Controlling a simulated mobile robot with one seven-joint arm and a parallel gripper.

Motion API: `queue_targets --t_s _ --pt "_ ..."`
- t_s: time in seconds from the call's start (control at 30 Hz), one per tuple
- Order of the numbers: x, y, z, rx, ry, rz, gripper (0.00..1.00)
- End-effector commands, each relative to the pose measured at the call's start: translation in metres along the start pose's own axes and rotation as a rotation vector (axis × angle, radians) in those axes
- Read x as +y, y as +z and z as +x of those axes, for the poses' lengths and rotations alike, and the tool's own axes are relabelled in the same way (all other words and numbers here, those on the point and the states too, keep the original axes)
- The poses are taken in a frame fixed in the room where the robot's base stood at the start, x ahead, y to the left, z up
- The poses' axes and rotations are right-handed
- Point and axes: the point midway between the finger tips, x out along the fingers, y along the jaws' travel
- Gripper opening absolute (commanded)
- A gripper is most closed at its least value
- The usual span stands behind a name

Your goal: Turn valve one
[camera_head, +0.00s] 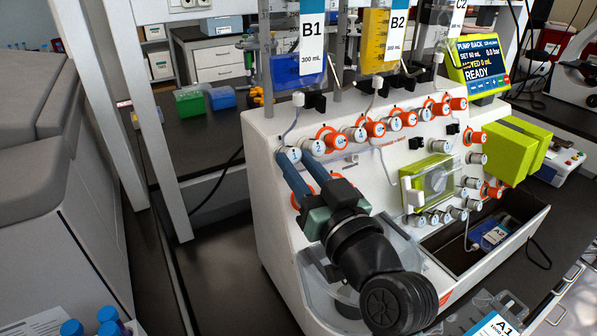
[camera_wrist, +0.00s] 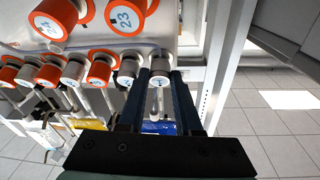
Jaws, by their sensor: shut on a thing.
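Valve one is the white knob numbered 1 (camera_head: 291,153) at the left end of the upper valve row on the white cell processor (camera_head: 268,190). My gripper (camera_head: 293,160) reaches up to it from the front, with its two dark blue fingers on either side of the knob. In the wrist view my gripper (camera_wrist: 160,76) is shut on valve one (camera_wrist: 160,81), which sits between the fingertips. The knob's number appears roughly upright in the head view. Part of the knob's body is hidden by the fingers.
Several more valves continue right. Hanging bags, a tube, and a pump screen (camera_head: 480,62) are above. A grey frame post (camera_head: 150,130) stands left.

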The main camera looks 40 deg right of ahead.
Motion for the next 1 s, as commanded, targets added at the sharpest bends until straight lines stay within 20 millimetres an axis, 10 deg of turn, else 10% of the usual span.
queue_targets --t_s 0.4,0.43,0.57,1.0 --pt "0.0003 -0.0001 0.0000 -0.001 -0.001 -0.006 0.00" --pt "0.0002 -0.0001 0.0000 -0.001 -0.002 -0.006 0.39" --pt "0.0004 -0.0002 0.0000 0.000 -0.001 -0.006 0.62" --pt "0.0036 -0.0006 -0.0006 0.002 0.007 -0.006 0.63"
